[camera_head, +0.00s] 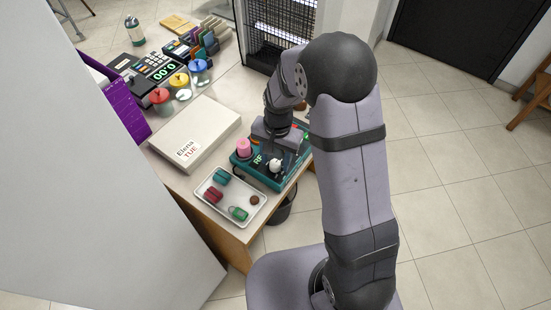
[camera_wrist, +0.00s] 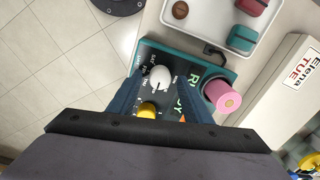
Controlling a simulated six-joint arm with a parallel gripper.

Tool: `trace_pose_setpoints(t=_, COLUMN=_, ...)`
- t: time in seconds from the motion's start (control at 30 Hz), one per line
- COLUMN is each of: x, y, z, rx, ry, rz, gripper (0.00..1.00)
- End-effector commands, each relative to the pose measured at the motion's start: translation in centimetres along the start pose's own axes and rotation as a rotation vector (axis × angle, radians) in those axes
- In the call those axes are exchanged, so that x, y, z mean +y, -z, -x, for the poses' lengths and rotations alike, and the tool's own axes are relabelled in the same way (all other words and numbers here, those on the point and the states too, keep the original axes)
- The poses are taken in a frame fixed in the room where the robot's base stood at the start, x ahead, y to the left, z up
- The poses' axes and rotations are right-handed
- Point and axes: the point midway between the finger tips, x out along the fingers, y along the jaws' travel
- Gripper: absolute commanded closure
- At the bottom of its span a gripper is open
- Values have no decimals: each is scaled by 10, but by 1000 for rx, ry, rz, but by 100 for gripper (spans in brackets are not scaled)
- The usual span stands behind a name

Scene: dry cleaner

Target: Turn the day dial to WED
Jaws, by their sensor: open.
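The teal device (camera_head: 243,171) has a dark panel with a white dial (camera_head: 275,166); in the wrist view the white dial (camera_wrist: 161,77) is ringed by small day labels. The labels are too small to read surely, and I cannot tell which one the dial points to. My gripper (camera_wrist: 163,84) is open above the panel, its fingers on either side of the white dial in the picture, holding nothing. I cannot tell whether they touch it. A yellow knob (camera_wrist: 147,110) sits nearer the palm, partly hidden. In the head view my arm hides part of the device.
A pink cylinder (camera_wrist: 222,96) stands on the device by the partly hidden lettering. A white tray (camera_head: 233,224) with teal and red items lies beside it. A white box (camera_head: 194,134) reads "Elena TUE". Lidded jars (camera_head: 161,101) and a payment machine stand farther back.

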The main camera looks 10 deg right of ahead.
Motion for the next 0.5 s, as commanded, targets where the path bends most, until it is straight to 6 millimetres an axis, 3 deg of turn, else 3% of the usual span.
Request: trace_pose_setpoints(t=0.5, x=-1, y=1, z=59, rx=4, ry=3, rz=0, gripper=55)
